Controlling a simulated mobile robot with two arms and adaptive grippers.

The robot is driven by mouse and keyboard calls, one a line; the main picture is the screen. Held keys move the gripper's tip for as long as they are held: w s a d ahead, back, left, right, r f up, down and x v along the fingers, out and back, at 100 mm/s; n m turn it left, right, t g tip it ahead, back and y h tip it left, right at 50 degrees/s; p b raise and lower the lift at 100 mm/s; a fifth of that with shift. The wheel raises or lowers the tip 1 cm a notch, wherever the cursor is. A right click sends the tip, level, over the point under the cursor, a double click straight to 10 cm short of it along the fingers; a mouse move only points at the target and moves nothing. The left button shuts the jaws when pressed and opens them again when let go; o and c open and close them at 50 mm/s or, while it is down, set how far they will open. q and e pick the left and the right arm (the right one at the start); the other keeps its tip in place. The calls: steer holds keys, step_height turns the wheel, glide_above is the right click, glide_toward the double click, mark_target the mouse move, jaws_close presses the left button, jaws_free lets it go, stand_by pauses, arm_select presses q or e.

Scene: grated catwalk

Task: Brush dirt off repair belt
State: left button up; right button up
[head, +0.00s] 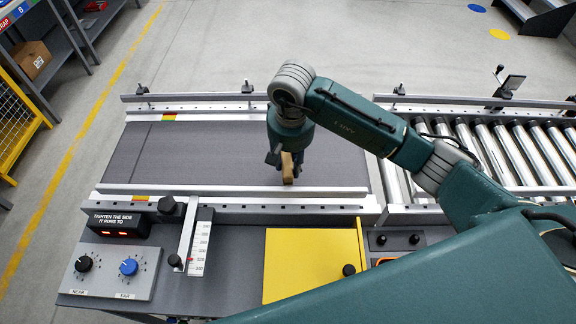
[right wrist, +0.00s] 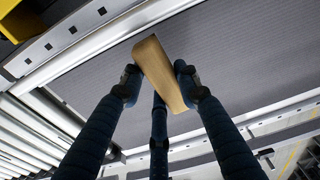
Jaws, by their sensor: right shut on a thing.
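The grey conveyor belt (head: 200,152) runs across the middle of the head view between two metal side rails. No dirt can be made out on it at this size. My right gripper (head: 288,165) is over the right part of the belt, pointing down. It is shut on a wooden brush (head: 288,172), seen as a tan block. In the right wrist view the brush (right wrist: 164,72) sits between the dark fingers (right wrist: 158,80), over the belt (right wrist: 225,55). Its bristles are hidden, and I cannot tell whether it touches the belt. My left gripper is not in view.
A roller conveyor (head: 510,150) continues to the right. In front are a control panel with two knobs (head: 106,268), a red-lit display (head: 118,226), a scale (head: 201,245) and a yellow plate (head: 300,262). The near rail (head: 235,192) is raised. Open floor lies behind.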

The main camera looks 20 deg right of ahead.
steer(key=shift+r+p, duration=0.3)
steer(key=shift+r, duration=0.65)
steer(key=shift+r+p, duration=0.45)
steer(key=shift+r, duration=0.5)
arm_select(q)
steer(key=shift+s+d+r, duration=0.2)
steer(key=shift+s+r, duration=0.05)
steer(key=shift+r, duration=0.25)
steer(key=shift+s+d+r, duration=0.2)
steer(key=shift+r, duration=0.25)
arm_select(e)
steer(key=shift+r, duration=0.1)
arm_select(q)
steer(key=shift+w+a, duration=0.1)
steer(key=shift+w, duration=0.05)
arm_select(e)
steer(key=shift+a, duration=0.1)
